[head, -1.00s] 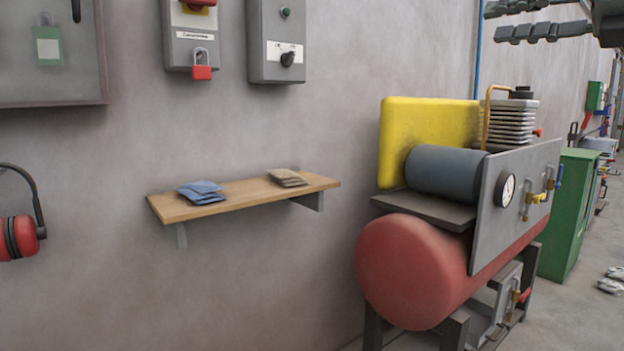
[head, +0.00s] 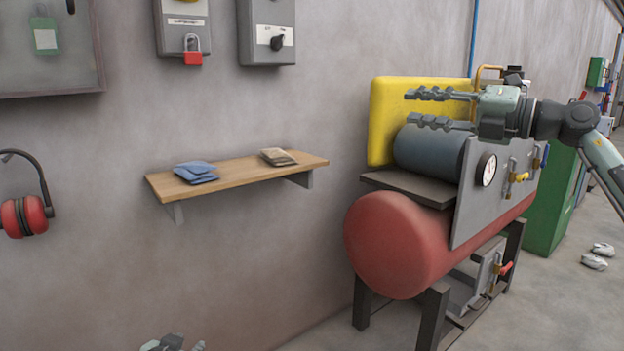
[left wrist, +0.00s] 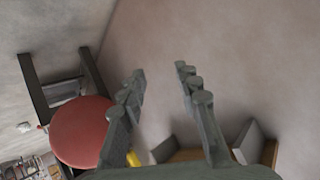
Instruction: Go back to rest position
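My right gripper (head: 412,107) is in the head view at the right, in front of the compressor. Its two fingers are spread apart and point left, with nothing between them. My left gripper (head: 172,343) shows only as a small piece at the bottom edge of the head view. In the left wrist view its two fingers (left wrist: 160,75) stand apart with nothing between them.
The compressor with its red tank (head: 395,245) stands against the wall. A wooden shelf (head: 237,172) holds blue packets (head: 195,172) and a brown packet stack (head: 278,157). Red ear defenders (head: 25,215) hang left. A green cabinet (head: 551,200) stands behind the compressor. White items (head: 597,256) lie on the floor.

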